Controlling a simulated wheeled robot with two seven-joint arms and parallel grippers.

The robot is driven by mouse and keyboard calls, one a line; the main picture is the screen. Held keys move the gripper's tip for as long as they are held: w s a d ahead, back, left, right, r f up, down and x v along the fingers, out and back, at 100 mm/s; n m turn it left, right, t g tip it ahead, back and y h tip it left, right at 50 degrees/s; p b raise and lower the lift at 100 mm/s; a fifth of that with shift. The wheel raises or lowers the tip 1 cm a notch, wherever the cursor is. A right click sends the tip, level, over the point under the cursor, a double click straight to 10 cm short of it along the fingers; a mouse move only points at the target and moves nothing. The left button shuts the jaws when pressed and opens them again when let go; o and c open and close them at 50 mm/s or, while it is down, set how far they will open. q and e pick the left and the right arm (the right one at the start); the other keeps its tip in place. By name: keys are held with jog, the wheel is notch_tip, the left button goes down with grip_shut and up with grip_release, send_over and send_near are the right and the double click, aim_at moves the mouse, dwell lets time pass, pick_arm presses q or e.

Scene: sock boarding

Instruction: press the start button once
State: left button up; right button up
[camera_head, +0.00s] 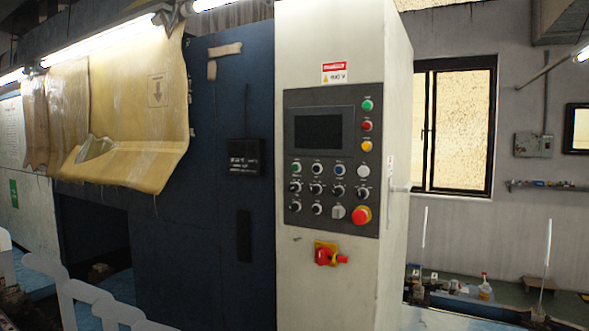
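The control panel (326,220) is a dark plate on the front of a tall cream cabinet, with a dark screen (318,132) at its upper left. A green button (367,105) sits at its upper right, above a red button (366,125) and a yellow one (367,146). Another green button (297,168) is at the left of the rows below the screen. Labels are too small to read, so I cannot tell which green button is the start button. A large red mushroom button (361,215) is at the lower right. Neither gripper is in view.
A red and yellow rotary switch (327,254) sticks out below the panel. The cream cabinet (341,291) stands beside a dark blue machine (180,253). White guard rails (85,297) are at the lower left. A window (456,128) is in the wall to the right.

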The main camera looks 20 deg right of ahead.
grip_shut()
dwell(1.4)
